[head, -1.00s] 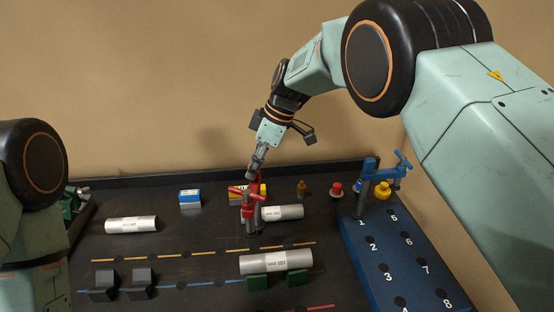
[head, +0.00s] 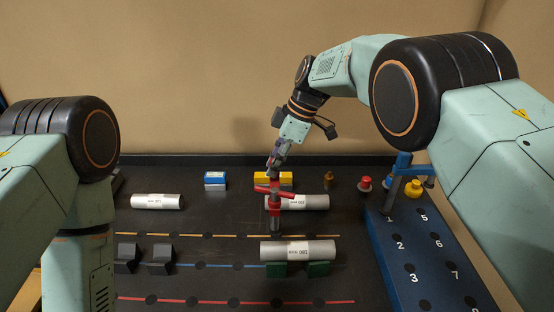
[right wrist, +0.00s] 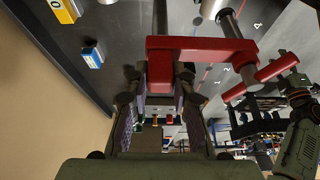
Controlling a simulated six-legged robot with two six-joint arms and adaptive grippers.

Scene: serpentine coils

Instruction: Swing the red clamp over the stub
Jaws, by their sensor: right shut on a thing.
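My right gripper (head: 273,173) is shut on the red clamp (head: 274,195), which has a red bar and dark metal posts. The clamp hangs upright below the gripper, at the left end of the rear silver cylinder (head: 305,202). I cannot tell whether it touches the cylinder or the board. In the right wrist view the clamp's red bar (right wrist: 200,47) lies across the fingers. Another silver cylinder (head: 298,250) rests on green cradles (head: 318,268), and a third (head: 157,201) lies at the left. I cannot tell which one is the stub. My left gripper is out of view.
A blue numbered rack (head: 395,262) with a blue clamp (head: 405,168) stands at the right. A blue block (head: 215,179), a yellow block (head: 264,178) and coloured knobs line the back. Black cradles (head: 162,254) stand at left. The board is open between cylinders.

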